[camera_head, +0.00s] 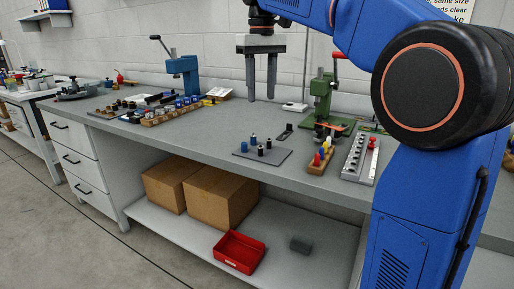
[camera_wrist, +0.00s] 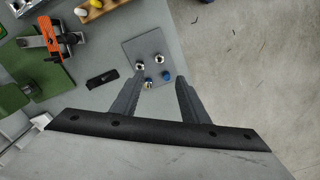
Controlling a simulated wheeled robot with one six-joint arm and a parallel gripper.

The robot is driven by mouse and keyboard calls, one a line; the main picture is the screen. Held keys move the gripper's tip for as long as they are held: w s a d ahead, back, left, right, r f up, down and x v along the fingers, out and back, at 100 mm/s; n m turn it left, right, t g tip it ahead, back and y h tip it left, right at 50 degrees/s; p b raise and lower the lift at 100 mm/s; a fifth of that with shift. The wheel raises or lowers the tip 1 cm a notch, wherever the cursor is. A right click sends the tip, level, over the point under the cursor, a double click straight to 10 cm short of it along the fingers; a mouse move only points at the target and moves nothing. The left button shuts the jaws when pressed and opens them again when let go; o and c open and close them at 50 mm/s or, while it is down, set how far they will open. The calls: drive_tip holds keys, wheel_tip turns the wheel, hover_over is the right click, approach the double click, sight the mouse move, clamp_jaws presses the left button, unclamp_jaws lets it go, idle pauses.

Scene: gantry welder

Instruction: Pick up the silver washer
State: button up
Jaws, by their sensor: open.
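A dark square plate (camera_head: 279,159) lies on the bench with several short pegs on it; the plate (camera_wrist: 142,45) also shows in the wrist view. Two dark-topped pegs have bright silver rings at them, one at the left (camera_wrist: 139,65) and one at the right (camera_wrist: 159,59). These look like washers, but I cannot tell which is the silver washer. A blue peg (camera_head: 253,139) stands at the back of the plate. My gripper (camera_head: 260,99) is open and empty, pointing down well above the bench. In the wrist view its fingertips (camera_wrist: 160,80) straddle the view of the pegs.
A small black block (camera_head: 286,132) lies behind the plate. A green press (camera_head: 321,103), a wooden rack with coloured pieces (camera_head: 315,168) and a grey rail (camera_head: 352,165) stand to the right. A blue press (camera_head: 184,76) stands at the left. The bench front is clear.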

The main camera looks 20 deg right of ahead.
wheel_tip(320, 180, down, 15)
drive_tip(key=shift+w+r, duration=0.1)
idle(0.6)
drive_tip(key=shift+f, duration=0.25)
idle(0.5)
clamp_jaws()
